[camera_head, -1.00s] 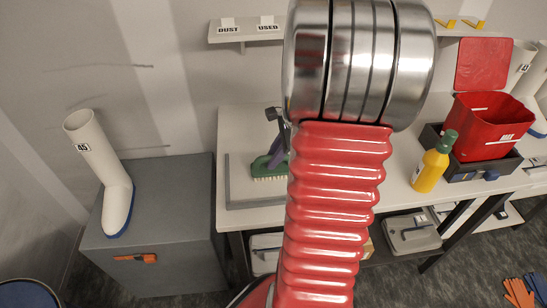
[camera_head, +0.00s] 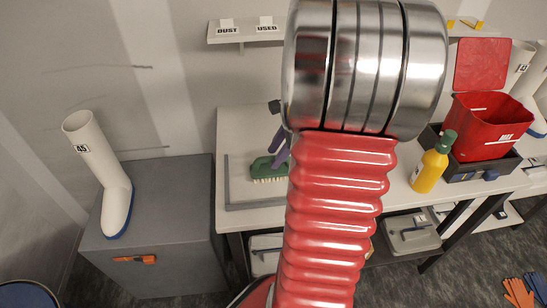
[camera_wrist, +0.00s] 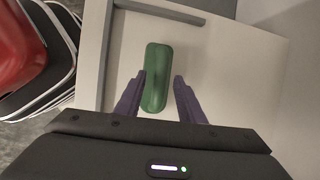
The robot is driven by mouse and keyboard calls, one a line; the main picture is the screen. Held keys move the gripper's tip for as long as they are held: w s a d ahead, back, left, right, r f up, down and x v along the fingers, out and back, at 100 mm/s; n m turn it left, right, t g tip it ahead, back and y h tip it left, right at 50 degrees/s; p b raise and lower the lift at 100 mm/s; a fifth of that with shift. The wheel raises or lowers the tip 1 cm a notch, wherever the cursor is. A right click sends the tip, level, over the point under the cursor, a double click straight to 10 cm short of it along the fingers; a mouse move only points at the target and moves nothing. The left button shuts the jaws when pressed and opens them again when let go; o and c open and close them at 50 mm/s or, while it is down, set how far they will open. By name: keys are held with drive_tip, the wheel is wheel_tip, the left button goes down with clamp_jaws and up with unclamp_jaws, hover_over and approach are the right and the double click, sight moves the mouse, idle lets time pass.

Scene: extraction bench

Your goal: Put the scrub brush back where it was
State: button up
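The scrub brush (camera_head: 266,170) has a green body and pale bristles. It rests bristles down on the white bench, inside a grey L-shaped edging (camera_head: 250,205). In the wrist view the green brush (camera_wrist: 157,62) lies between the two purple fingers of my gripper (camera_wrist: 159,78). The fingers are apart, with a clear gap on the right side and a narrow one on the left. In the head view my gripper (camera_head: 276,155) is low over the brush, and my red arm hides part of it and the bench to the right.
A yellow bottle (camera_head: 432,167) with a green cap stands right of my arm, near a red bin (camera_head: 490,128) in a dark tray. A white boot (camera_head: 117,205) stands on a grey cabinet (camera_head: 165,195) at left. A shelf labelled DUST and USED (camera_head: 246,32) hangs above the bench.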

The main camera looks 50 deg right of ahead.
drive_tip(key=v, duration=0.9)
drive_tip(key=shift+r, duration=0.25)
drive_tip(key=w+a+r+n+h, duration=0.25)
drive_tip(key=a+n, duration=0.95)
drive_tip(key=a, duration=0.6)
drive_tip(key=s+a+n, duration=0.2)
drive_tip(key=a+n, duration=0.5)
drive_tip(key=s+a+r+n+t, duration=0.1)
drive_tip(key=s+a+n, duration=0.1)
drive_tip(key=a+n, duration=0.4)
drive_tip(key=shift+s+a+r+n+t, duration=0.3)
drive_tip(key=shift+s+a+n, duration=0.1)
drive_tip(key=shift+a, duration=0.55)
